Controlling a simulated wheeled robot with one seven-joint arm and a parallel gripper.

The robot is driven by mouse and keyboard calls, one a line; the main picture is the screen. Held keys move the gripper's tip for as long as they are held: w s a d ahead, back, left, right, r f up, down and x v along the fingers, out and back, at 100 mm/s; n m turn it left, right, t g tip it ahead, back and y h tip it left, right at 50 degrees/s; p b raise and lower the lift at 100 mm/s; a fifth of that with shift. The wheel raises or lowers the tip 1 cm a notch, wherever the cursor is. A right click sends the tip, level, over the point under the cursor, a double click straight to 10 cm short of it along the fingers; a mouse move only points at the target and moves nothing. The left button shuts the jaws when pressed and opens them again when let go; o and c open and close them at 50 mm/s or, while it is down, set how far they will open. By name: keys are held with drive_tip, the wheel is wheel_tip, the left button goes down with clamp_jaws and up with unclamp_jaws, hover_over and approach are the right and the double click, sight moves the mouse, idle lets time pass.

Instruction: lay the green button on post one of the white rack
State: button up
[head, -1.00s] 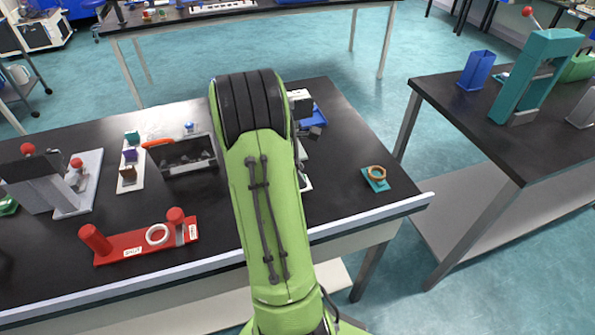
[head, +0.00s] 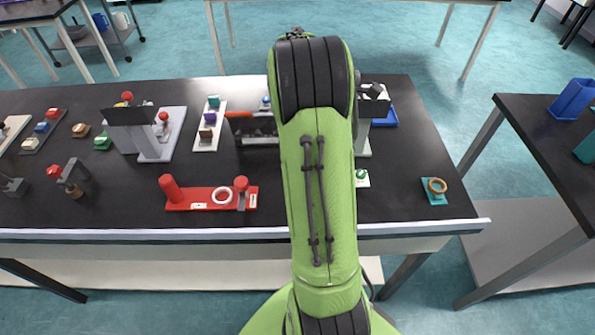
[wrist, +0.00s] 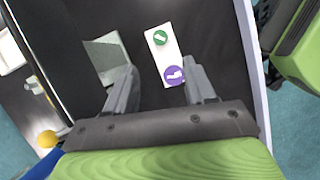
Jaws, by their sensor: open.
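A green button (wrist: 160,38) sits at the far end of a short white strip (wrist: 163,56) that looks like a rack, in the wrist view. A purple button (wrist: 173,75) sits at its near end. I cannot tell whether posts are under them. My gripper (wrist: 159,67) is open and empty, with its fingers apart either side of the strip's near end. In the head view the green button (head: 362,174) shows just right of my arm, which hides the gripper and most of the strip. Another white rack (head: 197,142) farther left holds teal, purple and brown pieces.
A red stand (head: 190,205) with a white ring is left of my arm. A dark box (head: 255,131) and a blue tray (head: 384,117) are farther back. The table's front edge (head: 430,227) is close.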

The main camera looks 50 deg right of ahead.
drive_tip(key=w+a+r+m+t, duration=0.1)
drive_tip(key=a+r+m+t, duration=0.2)
drive_tip(key=a, duration=0.6)
drive_tip(key=w+a+r+t, duration=0.2)
drive_tip(key=a+r, duration=0.3)
drive_tip(key=a, duration=0.4)
drive_tip(key=s+a+m+t+y, duration=0.1)
drive_tip(key=s+a, duration=0.3)
drive_tip(key=a, duration=0.4)
drive_tip(key=s+a+m+t+y, duration=0.1)
drive_tip(key=s+a+m+t, duration=0.1)
drive_tip(key=a, duration=0.5)
drive_tip(key=shift+s+a+m+t, duration=0.4)
drive_tip(key=shift+s+t, duration=0.2)
drive_tip(key=shift+s, duration=0.5)
drive_tip(key=shift+r, duration=0.2)
drive_tip(key=shift+r+p, duration=0.75)
drive_tip(key=shift+p, duration=0.1)
